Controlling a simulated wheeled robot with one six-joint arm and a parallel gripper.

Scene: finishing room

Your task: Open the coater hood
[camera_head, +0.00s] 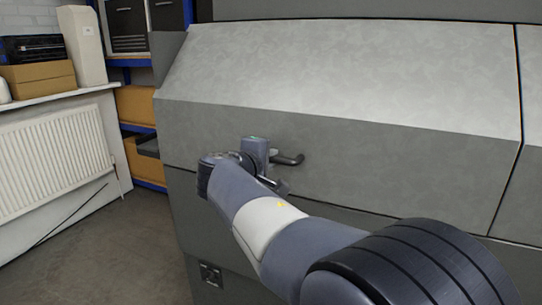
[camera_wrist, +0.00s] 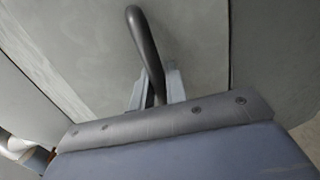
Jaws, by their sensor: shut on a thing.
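The coater hood (camera_head: 330,75) is a large grey panel with a sloped upper face, and its lower edge meets the cabinet body along a seam. Its dark bar handle (camera_head: 289,159) is on the lower front face. In the wrist view the handle (camera_wrist: 143,38) runs down between the two light fingers. My gripper (camera_wrist: 157,88) is shut on the handle. In the head view my gripper (camera_head: 268,160) is at the handle's left part, and my own arm hides some of the hood's lower front. The hood looks closed against the body.
A white radiator (camera_head: 50,155) under a shelf with a cardboard box (camera_head: 38,76) stands at the left. Blue shelving (camera_head: 128,62) with boxes is behind the machine's left side. The floor (camera_head: 110,255) at the lower left is clear.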

